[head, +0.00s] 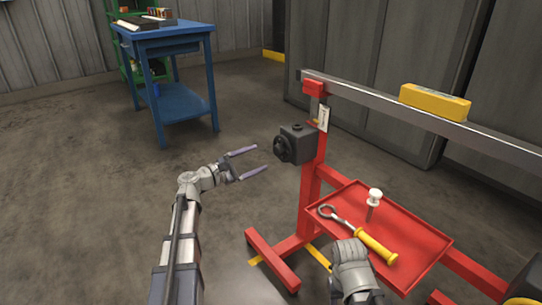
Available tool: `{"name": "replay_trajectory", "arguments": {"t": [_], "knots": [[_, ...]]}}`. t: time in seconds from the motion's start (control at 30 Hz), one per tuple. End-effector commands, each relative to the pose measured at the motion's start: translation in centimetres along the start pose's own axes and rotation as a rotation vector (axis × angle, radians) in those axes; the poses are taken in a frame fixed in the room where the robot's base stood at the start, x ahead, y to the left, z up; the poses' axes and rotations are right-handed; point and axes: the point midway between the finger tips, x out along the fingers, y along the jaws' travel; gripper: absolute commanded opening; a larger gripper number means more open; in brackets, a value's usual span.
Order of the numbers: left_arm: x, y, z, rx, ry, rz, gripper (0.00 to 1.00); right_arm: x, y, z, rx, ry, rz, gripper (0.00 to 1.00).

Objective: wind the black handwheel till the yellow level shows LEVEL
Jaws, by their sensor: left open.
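The black handwheel (280,150) sits on the left side of a dark gearbox (298,140), mounted on the post of a red stand. The yellow level (435,102) lies on the grey beam along the top of the stand, toward the right. Its reading is too small to make out. My left gripper (262,158) is open and empty. Its two fingers point right toward the handwheel, with a small gap between the fingertips and the wheel. Part of my right arm shows at the bottom, in front of the red tray; its gripper fingers are not visible.
The red tray (425,240) on the stand holds an eyed tool with a yellow handle (377,248) and a white-topped pin (374,198). A blue table (165,42) stands at the back left. Grey cabinets stand behind the beam. The floor left of the stand is clear.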

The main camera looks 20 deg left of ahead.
Motion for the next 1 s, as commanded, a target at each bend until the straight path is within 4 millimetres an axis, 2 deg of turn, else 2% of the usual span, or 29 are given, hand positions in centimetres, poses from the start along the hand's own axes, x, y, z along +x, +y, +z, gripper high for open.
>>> {"name": "replay_trajectory", "arguments": {"t": [0.2,0.43,0.6,0.87,1.0], "knots": [[3.5,0.0,0.0,0.001,-0.002,-0.004,0.81,0.0,0.0,0.0,0.000,0.000,0.000,0.50],[6.3,0.0,-0.1,0.002,-0.001,-0.003,0.81,0.0,0.0,0.0,0.000,0.000,0.000,0.50],[7.2,-0.1,0.0,0.002,-0.001,-0.003,0.81,0.0,0.0,0.0,0.000,0.000,0.000,0.50],[7.3,-0.1,0.0,0.002,0.000,-0.003,0.81,0.0,0.0,0.0,0.000,0.000,0.000,0.50],[7.3,-0.1,0.0,0.002,0.000,-0.003,0.68,0.0,0.0,0.0,0.000,0.000,0.000,0.50]]}}
